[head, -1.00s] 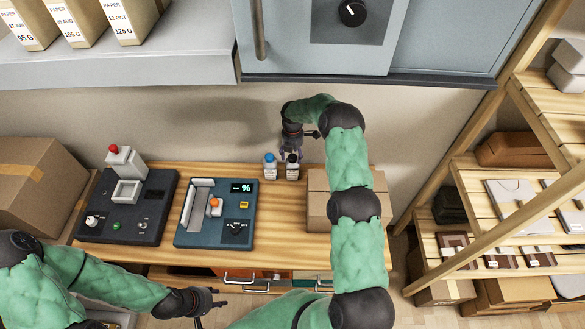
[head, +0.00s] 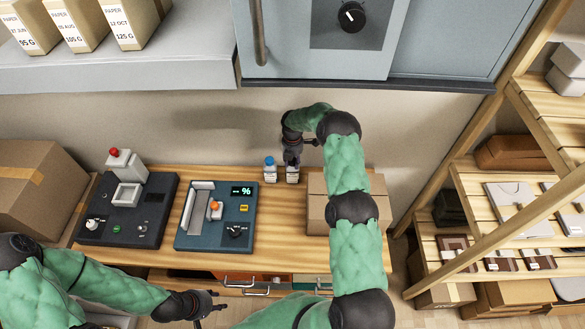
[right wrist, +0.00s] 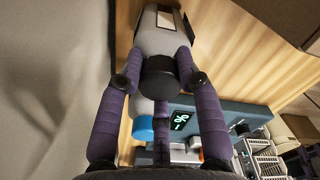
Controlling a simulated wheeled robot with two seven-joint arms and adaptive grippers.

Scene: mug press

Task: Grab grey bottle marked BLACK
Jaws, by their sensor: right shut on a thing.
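The grey bottle with a black cap (head: 292,174) stands on the wooden table, to the right of a bottle with a blue cap (head: 270,168). My right gripper (head: 291,157) is over the black-capped bottle from above and covers its top in the head view. In the right wrist view my right gripper's purple fingers (right wrist: 160,62) are closed around the top of the black-capped bottle (right wrist: 158,38). The blue cap (right wrist: 143,128) shows close beside it. The label's wording is not readable. My left gripper (head: 214,301) is empty, in front of the table at lower left.
A dark blue press with a lit display (head: 215,218) and a dark device with a red knob (head: 125,205) stand left of the bottles. A cardboard box (head: 317,205) is close to the right. The wall is right behind the bottles.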

